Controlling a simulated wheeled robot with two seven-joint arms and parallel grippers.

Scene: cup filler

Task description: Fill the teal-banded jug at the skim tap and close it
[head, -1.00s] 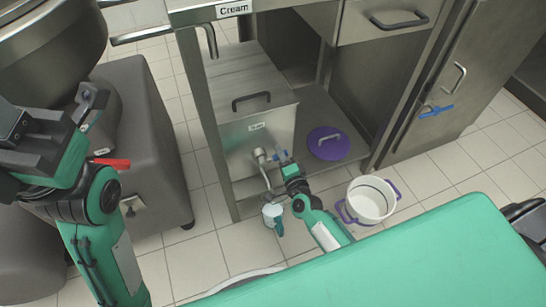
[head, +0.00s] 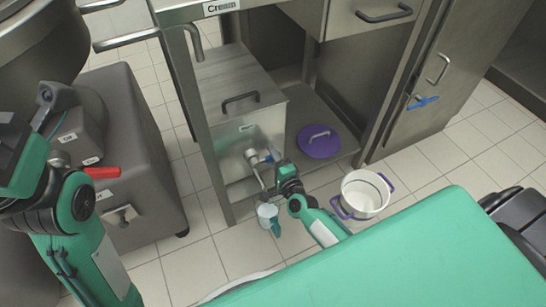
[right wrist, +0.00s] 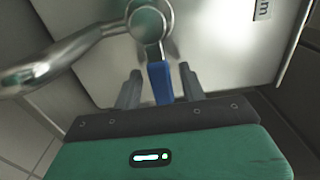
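The jug (head: 265,212), pale with a teal band and handle, stands below the spout of a metal tap (head: 256,172) on the front of a steel box (head: 243,145). I cannot make out the jug's fill or what it rests on. The box's small label is too blurred to read. My right gripper (right wrist: 160,88) is at the tap, its two fingers apart on either side of the blue tap lever (right wrist: 160,82), with a gap showing on both sides.
A white pot (head: 364,195) with purple handles stands on the floor to the right. A purple lid (head: 320,142) lies on the low shelf. A grey machine (head: 135,160) with a red lever stands left. My green body fills the lower right.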

